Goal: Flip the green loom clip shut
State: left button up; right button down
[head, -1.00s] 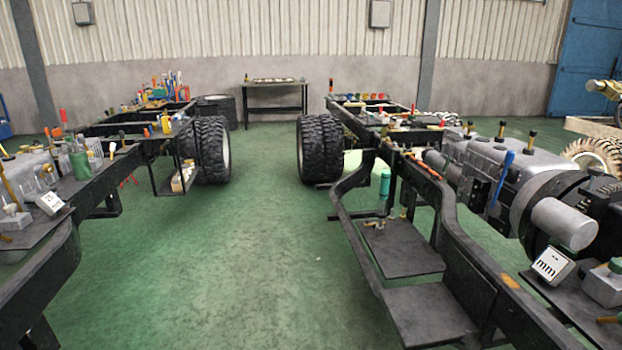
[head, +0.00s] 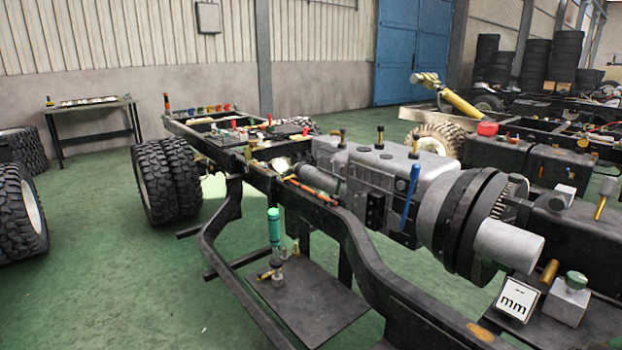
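I cannot make out a green loom clip at this distance. A green-capped cylinder (head: 274,228) stands upright on a dark plate hung low beside the near chassis frame (head: 375,262). A small grey block with a green knob (head: 570,298) sits at the lower right, beside a white "mm" display (head: 517,298). Thin orange and dark lines (head: 310,190) lie along the frame next to the driveshaft. Neither of my grippers is in the head view.
A grey gearbox and engine (head: 375,180) fill the frame's middle, with a blue-handled tool (head: 410,195) against the side. A work table (head: 92,105) is by the wall. Green floor (head: 120,280) is open at the lower left.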

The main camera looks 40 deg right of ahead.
aim_at(340, 180)
jog(key=i+z, duration=0.15)
jog(key=i, duration=0.5)
jog(key=i+z, duration=0.2)
jog(key=i, duration=0.4)
jog(key=i+j+z, duration=0.15)
jog(key=i, duration=0.5)
jog(key=z, duration=0.4)
